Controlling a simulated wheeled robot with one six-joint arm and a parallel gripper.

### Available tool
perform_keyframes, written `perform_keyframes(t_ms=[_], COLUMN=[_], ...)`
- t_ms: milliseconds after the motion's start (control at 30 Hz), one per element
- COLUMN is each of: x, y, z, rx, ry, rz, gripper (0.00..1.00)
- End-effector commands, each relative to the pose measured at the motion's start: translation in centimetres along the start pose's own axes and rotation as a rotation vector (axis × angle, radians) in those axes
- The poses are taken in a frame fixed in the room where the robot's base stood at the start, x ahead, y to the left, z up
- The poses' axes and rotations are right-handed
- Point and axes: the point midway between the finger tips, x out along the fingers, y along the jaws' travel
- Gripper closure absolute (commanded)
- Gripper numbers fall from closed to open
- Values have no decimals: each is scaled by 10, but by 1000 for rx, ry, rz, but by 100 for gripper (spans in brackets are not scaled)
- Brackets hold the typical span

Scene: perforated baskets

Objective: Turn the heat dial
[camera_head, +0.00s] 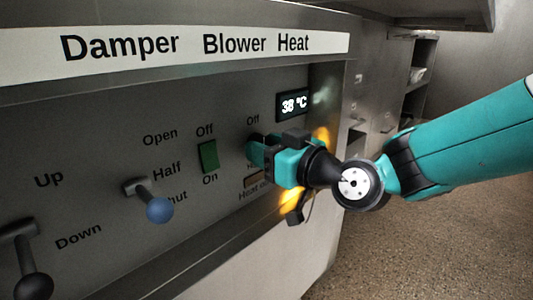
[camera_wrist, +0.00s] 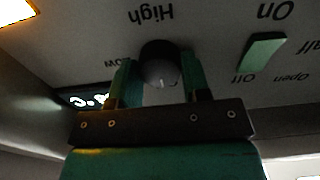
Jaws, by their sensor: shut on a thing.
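The heat dial (camera_wrist: 160,66) is a dark round knob with a lighter grey face and a small pale mark. It sits on the panel between the "High" and "Low" labels, which look upside down in the wrist view. My gripper (camera_wrist: 157,82) has one green finger on each side of the dial and is shut on it. In the head view my gripper (camera_head: 257,153) reaches the panel below an "Off" label and hides most of the dial. The display (camera_head: 293,104) above reads 38 °C.
A green switch (camera_head: 208,156) marked Off and On is just left of my gripper. A blue-knobbed lever (camera_head: 158,208) and a black-knobbed lever (camera_head: 33,284) stick out farther left. A shelf unit (camera_head: 420,70) stands behind on the right. Open floor (camera_head: 430,240) lies at right.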

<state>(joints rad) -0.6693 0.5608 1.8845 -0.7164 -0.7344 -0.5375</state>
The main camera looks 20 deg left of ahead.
Motion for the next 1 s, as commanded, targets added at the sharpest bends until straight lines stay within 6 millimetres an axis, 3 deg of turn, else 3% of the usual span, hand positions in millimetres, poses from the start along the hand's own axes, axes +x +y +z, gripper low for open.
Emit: perform_keyframes(t_ms=[400, 433, 500, 533, 1000], x=[0, 0, 0, 0, -4], y=[-1, -1, -1, -1, 0], z=[1, 1, 1, 1, 0], rx=[-6, -6, -6, -6, -5], ry=[-4, -4, -3, -3, -1], rz=[-2, -2, -2, -1, 0], gripper=[80, 50, 34, 31, 31])
